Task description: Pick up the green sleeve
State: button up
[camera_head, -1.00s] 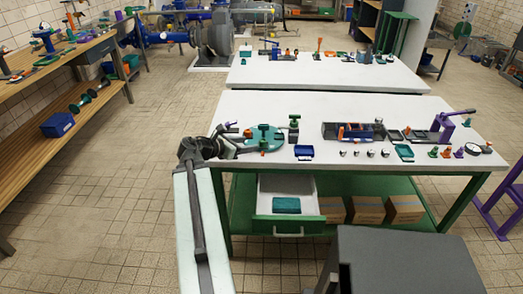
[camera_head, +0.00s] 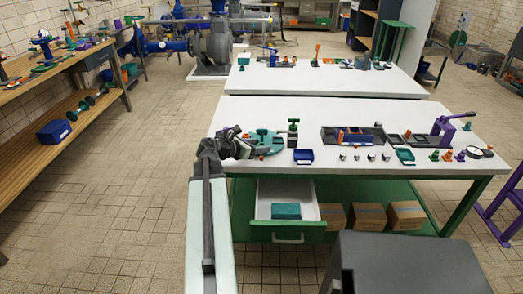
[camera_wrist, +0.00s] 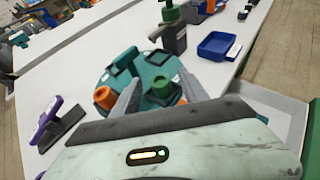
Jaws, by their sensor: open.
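A teal round plate (camera_head: 264,141) lies near the left end of the front white table. On it, in the wrist view, stands what appears to be the green sleeve (camera_wrist: 162,88), a short dark green cylinder with its lower part partly hidden. Orange cylinders (camera_wrist: 105,97) and dark square pieces share the plate (camera_wrist: 143,62). My gripper (camera_wrist: 159,84) is open, its two grey fingers reaching over the plate on either side of the green sleeve, apart from it. In the head view my gripper (camera_head: 238,146) is at the plate's left side.
A green-topped stand (camera_head: 293,132), a blue tray (camera_head: 303,156) and a dark divided box (camera_head: 352,137) stand right of the plate. An open drawer (camera_head: 290,225) juts out below the table. A purple piece (camera_wrist: 58,122) lies left of my fingers.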

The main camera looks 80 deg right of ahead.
grip_shut()
notch_tip(320, 180, up, 10)
jog(key=p, duration=1)
